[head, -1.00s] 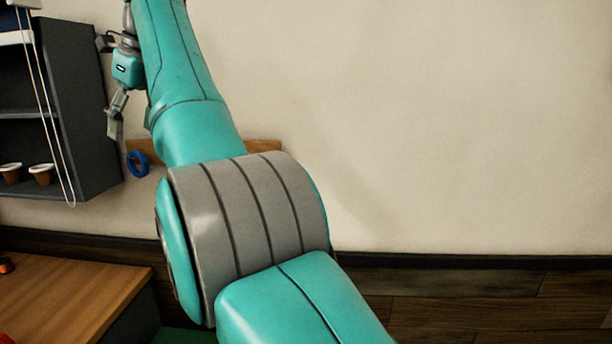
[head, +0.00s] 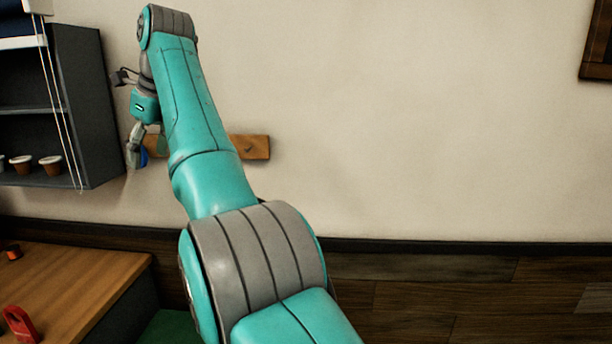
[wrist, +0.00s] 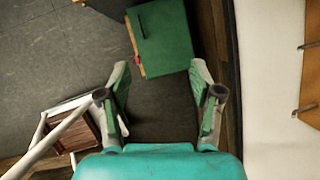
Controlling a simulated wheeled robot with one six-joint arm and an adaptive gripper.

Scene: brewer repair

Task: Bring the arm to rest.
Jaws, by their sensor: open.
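My gripper (wrist: 160,100) is open and empty in the wrist view, its two fingers spread apart and pointing down over the floor. In the head view my gripper (head: 136,146) hangs at the end of my teal and grey arm, in front of the wall and just right of the dark shelf. The arm stands raised, leaning up and to the left. The gripper partly hides a blue ring on the wooden wall rail.
A dark shelf (head: 88,110) with small brown cups (head: 50,165) is at the left. A wooden table (head: 90,275) carries a red object (head: 20,324). A wooden rail (head: 252,147) is on the wall. A green object (wrist: 162,38) lies below.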

